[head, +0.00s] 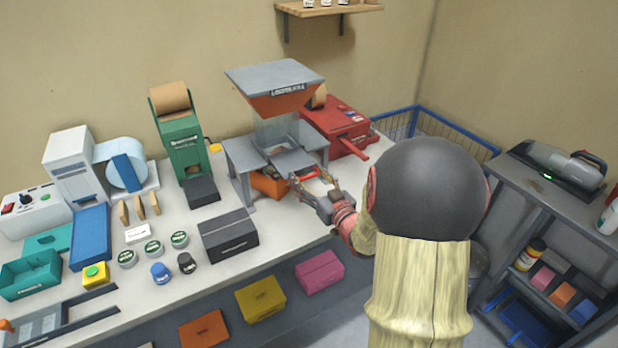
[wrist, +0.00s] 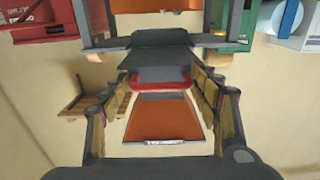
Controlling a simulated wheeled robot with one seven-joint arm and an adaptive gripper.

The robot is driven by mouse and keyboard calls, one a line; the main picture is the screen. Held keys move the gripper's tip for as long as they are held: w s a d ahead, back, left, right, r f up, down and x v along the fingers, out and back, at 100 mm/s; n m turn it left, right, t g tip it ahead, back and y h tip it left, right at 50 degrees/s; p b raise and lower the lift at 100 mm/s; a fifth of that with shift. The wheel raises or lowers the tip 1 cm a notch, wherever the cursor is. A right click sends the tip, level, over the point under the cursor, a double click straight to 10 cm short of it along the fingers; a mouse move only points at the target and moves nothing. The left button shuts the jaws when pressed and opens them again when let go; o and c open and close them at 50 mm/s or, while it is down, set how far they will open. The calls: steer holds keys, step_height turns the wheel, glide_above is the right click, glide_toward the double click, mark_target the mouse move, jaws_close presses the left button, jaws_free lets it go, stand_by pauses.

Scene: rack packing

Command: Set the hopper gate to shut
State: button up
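The hopper (head: 275,88) stands at the back of the bench, with a grey top, an orange funnel and a clear body on a grey stand (head: 242,165). Its gate is a grey plate (head: 296,160) that sticks out of the stand's front towards me and ends in a red handle (head: 305,174). My gripper (head: 312,178) is at this handle. In the wrist view my gripper (wrist: 162,78) has its fingers spread, one at each end of the red handle (wrist: 160,83). Whether the fingers touch the handle cannot be told. The plate's inner end is hidden in the stand.
An orange bin (head: 268,184) sits under the hopper. A red machine (head: 338,128) stands close at its right, a green dispenser (head: 183,135) at its left. A dark box (head: 229,236) lies in front on the left. The space above the bench's front edge is occupied by my arm.

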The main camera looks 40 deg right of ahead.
mark_target(296, 163)
steer(key=c, duration=1.2)
steer(key=b+x, duration=0.2)
steer(key=x, duration=0.8)
steer(key=shift+w+f+b, duration=0.2)
steer(key=shift+b, duration=0.1)
steer(key=shift+r, duration=0.2)
steer(key=o, duration=1.3)
steer(key=shift+o, duration=0.3)
steer(key=shift+w, duration=0.2)
steer(key=shift+s, duration=0.1)
